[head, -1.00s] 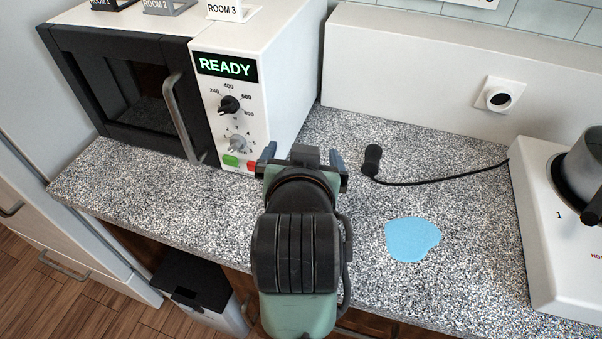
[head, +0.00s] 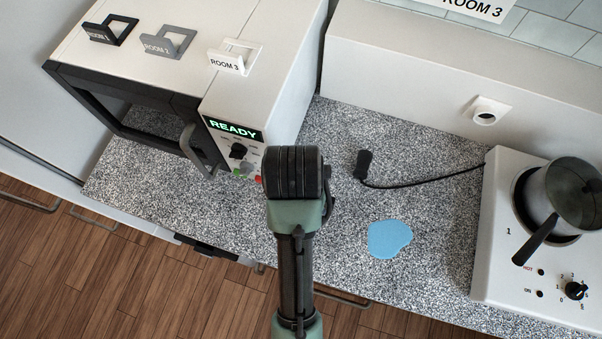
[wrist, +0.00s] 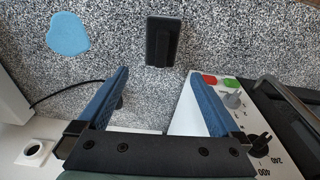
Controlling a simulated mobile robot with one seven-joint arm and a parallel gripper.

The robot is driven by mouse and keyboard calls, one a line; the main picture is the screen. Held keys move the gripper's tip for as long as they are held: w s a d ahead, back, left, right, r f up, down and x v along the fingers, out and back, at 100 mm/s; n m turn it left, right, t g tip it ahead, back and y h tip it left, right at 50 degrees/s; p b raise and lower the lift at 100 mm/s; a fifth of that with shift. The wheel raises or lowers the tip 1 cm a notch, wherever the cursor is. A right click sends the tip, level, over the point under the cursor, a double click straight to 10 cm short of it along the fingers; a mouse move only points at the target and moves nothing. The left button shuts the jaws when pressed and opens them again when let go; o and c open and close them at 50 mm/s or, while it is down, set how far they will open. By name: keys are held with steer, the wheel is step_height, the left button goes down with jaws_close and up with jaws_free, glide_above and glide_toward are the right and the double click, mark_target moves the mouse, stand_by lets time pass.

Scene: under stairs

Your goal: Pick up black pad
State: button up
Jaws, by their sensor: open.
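The black pad (wrist: 163,41) lies on the speckled counter in the wrist view. It is a dark rectangular slab with a raised strip along it. My gripper (wrist: 160,75) is open and empty, its two blue fingers spread apart. The pad shows beyond the fingertips, in line with the gap between them, and is not touched. In the head view my arm covers the gripper, and I cannot make out the pad there.
A microwave (head: 238,130) reading READY stands left, with room tags on top. A black plug (head: 363,165) and its cord lie to the right, near a blue puddle (head: 389,238). A hotplate (head: 500,230) with a pot (head: 575,195) stands at the right. The counter (head: 330,250) has bare patches between.

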step_height(320, 180, down, 7)
steer(key=shift+d+f+p, duration=0.1)
steer(key=shift+p, duration=0.2)
steer(key=shift+f, duration=0.3)
steer(key=shift+w+f+p, duration=0.15)
steer(key=shift+f+p, duration=0.15)
steer(key=shift+f, duration=0.85)
steer(key=shift+w+f+p, duration=0.15)
steer(key=shift+f+p, duration=0.15)
steer(key=shift+f, duration=0.8)
steer(key=shift+c, duration=0.2)
steer(key=c, duration=1.1)
steer(key=shift+r, duration=0.15)
steer(key=shift+c, duration=0.2)
step_height(320, 180, up, 10)
steer(key=shift+f+b, duration=0.1)
steer(key=shift+b, duration=0.45)
